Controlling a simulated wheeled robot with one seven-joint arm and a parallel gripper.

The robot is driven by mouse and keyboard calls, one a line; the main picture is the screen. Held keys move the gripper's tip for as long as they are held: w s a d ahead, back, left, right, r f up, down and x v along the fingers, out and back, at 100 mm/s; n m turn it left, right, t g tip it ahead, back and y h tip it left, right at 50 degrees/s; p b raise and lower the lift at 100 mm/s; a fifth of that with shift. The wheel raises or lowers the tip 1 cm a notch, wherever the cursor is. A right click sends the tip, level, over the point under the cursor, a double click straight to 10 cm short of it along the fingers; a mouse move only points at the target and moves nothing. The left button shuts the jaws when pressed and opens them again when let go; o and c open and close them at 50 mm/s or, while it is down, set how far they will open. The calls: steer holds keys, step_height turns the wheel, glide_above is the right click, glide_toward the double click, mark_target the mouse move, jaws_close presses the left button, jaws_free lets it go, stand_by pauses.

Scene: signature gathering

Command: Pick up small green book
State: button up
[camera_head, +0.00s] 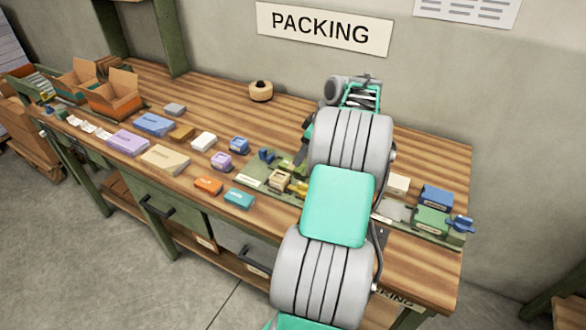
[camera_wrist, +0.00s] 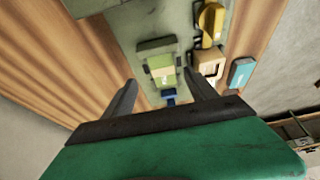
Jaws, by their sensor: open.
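A small green book (camera_wrist: 161,70), light green with a pale mark, lies on the grey-green mat in the wrist view. It is beside a darker green piece and close to a small blue item (camera_wrist: 170,97). My gripper (camera_wrist: 160,80) is open, its two dark fingers pointing toward the book with one on each side in the picture. Nothing is held, and the gap in height to the book cannot be judged. In the head view my arm covers part of the mat, and I cannot clearly make out the book there.
A tan block (camera_wrist: 208,63), a yellow item (camera_wrist: 211,22) and a teal box (camera_wrist: 241,73) lie right of the book. On the bench (camera_head: 320,103), a dark green box (camera_head: 430,221) and blue box (camera_head: 436,198) stand right of my arm. Open cartons (camera_head: 113,99) stand at the left.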

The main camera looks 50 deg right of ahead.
mark_target(293, 167)
steer(key=p+x, duration=0.1)
steer(key=x, duration=0.5)
steer(key=shift+a+f, duration=0.1)
steer(key=shift+a, duration=0.1)
steer(key=shift+c, duration=0.6)
jaws_close()
